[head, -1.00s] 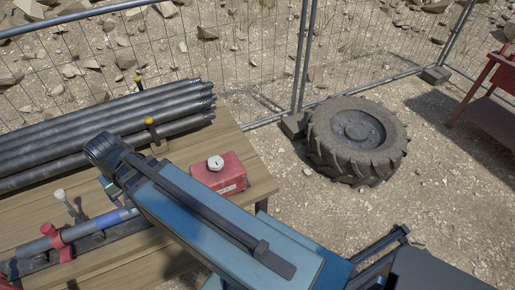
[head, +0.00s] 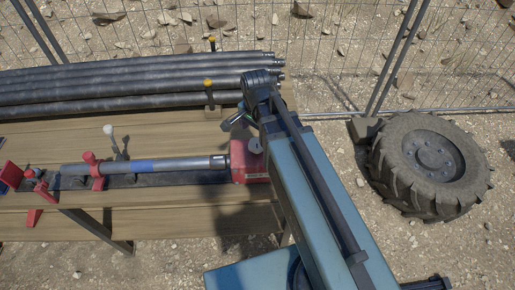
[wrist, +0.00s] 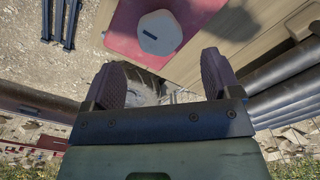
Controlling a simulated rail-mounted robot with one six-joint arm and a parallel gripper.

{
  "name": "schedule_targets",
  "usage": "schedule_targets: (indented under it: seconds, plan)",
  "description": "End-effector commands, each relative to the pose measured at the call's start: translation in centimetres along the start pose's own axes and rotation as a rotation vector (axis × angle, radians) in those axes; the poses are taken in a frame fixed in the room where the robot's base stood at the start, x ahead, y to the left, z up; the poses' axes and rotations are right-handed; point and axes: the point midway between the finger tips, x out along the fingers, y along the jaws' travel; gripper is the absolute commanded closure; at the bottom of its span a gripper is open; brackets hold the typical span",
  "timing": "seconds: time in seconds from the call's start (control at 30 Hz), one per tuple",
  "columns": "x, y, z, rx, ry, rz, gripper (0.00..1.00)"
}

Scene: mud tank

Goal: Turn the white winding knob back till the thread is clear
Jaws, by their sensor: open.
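The white winding knob (head: 255,145) sits on a red box (head: 250,173) at the right end of the bench, partly hidden by my arm in the head view. In the wrist view the knob (wrist: 160,32) is a pale faceted disc with a dark slot, on the red box top (wrist: 122,28). My gripper (wrist: 162,78) is open and empty, its two dark fingers apart, with the knob beyond the fingertips and not between them. A grey pipe (head: 185,166) with a blue band lies in red clamps, its right end at the box. I cannot make out the thread.
Several dark pipes (head: 130,92) lie along the back of the wooden bench (head: 170,223), near yellow-topped posts (head: 209,88). A white-knobbed lever (head: 108,130) stands behind the clamped pipe. A large tyre (head: 430,165) lies on the gravel at right, before a mesh fence.

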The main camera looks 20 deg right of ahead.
Motion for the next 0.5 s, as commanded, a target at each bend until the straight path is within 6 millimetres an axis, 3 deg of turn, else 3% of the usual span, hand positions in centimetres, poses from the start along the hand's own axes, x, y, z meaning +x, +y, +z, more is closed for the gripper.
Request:
schedule_targets:
  seconds: [0.03, 0.2, 0.5]
  plan:
    - [2.6, 0.0, 0.0, 0.000, 0.000, 0.000, 0.17]
    - [5.9, 0.0, 0.0, -0.001, 0.000, 0.000, 0.17]
    - [6.2, 0.0, 0.0, -0.001, 0.000, 0.000, 0.17]
